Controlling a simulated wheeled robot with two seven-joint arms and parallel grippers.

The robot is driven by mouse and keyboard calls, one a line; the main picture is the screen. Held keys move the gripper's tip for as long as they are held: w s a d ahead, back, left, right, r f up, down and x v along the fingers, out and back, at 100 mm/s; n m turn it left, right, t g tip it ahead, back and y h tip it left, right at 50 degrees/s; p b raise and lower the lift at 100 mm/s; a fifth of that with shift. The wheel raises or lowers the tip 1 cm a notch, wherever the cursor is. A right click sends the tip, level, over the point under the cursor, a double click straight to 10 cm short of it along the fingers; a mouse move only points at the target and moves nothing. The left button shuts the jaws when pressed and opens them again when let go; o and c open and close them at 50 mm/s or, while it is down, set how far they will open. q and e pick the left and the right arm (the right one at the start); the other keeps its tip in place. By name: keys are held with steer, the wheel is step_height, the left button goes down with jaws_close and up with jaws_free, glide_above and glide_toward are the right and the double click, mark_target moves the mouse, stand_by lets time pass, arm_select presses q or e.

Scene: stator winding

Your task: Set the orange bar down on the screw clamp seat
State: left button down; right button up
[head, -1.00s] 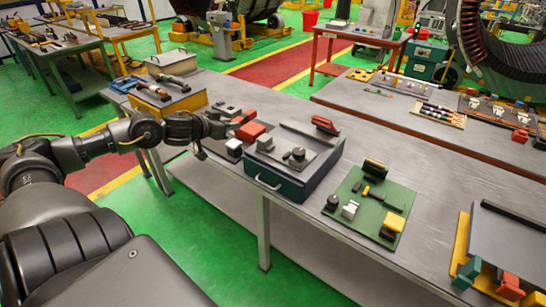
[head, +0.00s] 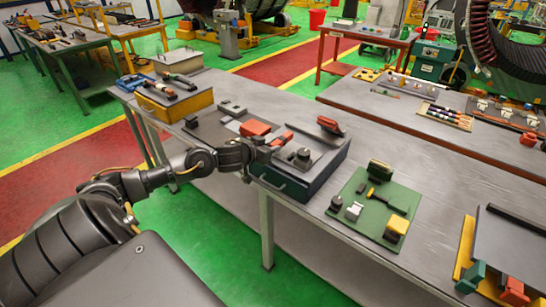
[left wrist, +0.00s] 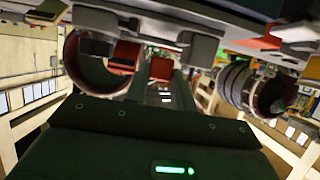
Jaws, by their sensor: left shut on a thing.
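My left gripper (head: 271,145) is shut on the orange bar (head: 283,138), which sticks out past the fingertips. The bar is in the air over the left part of the dark green box's grey top, though its exact height cannot be told. In the left wrist view, a red-orange block (left wrist: 160,68) shows just ahead of my gripper body. I cannot tell for sure which fixture is the screw clamp seat. My right gripper is out of view.
A larger orange block (head: 257,128) stands close behind my gripper. The dark green box (head: 285,185) has a front handle. A green board with small tools (head: 375,205) lies to the right. A yellow tool box (head: 175,104) stands at the left end of the grey table.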

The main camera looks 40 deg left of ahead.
arm_select(q)
steer(key=f, duration=0.1)
steer(key=f+p, duration=0.1)
steer(key=f, duration=0.1)
steer(key=shift+w+d+f, duration=0.15)
steer(key=shift+w+d, duration=0.05)
steer(key=shift+d, duration=0.2)
steer(key=shift+f, duration=0.35)
steer(key=shift+f, duration=0.1)
steer(key=c, duration=1.2)
jaws_free()
steer(key=shift+o, duration=0.2)
steer(key=b+v, duration=0.1)
steer(key=v, duration=1.1)
steer(key=shift+r+b, duration=0.2)
steer(key=shift+b, duration=0.1)
steer(key=shift+f, duration=0.1)
